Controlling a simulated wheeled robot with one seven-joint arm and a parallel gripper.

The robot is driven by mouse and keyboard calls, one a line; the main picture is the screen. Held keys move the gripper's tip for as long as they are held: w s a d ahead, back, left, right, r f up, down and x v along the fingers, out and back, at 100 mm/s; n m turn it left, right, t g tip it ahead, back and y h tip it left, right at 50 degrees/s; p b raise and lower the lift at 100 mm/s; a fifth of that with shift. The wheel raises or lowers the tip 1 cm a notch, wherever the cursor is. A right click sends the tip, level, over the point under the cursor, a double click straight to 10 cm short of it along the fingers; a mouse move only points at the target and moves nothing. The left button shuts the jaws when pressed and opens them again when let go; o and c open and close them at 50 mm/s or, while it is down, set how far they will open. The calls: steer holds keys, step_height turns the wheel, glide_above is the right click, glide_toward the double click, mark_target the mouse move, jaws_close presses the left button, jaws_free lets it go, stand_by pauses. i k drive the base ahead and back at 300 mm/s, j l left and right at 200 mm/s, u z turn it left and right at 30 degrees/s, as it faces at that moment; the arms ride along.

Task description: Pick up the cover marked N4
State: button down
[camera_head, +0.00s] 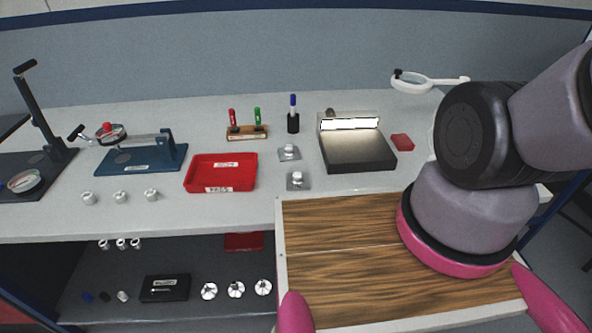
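I cannot make out the mark N4 on any part, so I cannot tell which is the cover. Candidates are small pale metal pieces. Two square-based ones stand on the bench, a rear piece (289,152) and a front piece (297,180). A row of three small round pieces (120,197) stands at the bench's front left. Three flanged round pieces (236,289) sit on the lower shelf, with several smaller ones (121,244) further back. My arm fills the right side. My gripper is not in view.
The grey bench (230,215) carries a red tray (221,186) with a label, a blue fixture (142,160), a pen holder (247,133), a dark metal box (357,155) and a magnifier (425,82). A black box (165,288) lies on the lower shelf (120,312).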

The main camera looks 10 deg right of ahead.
mark_target(297, 180)
steer(key=k+j, duration=0.3)
steer(key=k, duration=0.15)
steer(key=k+j, duration=0.35)
steer(key=k+l, duration=0.05)
steer(key=k, duration=0.05)
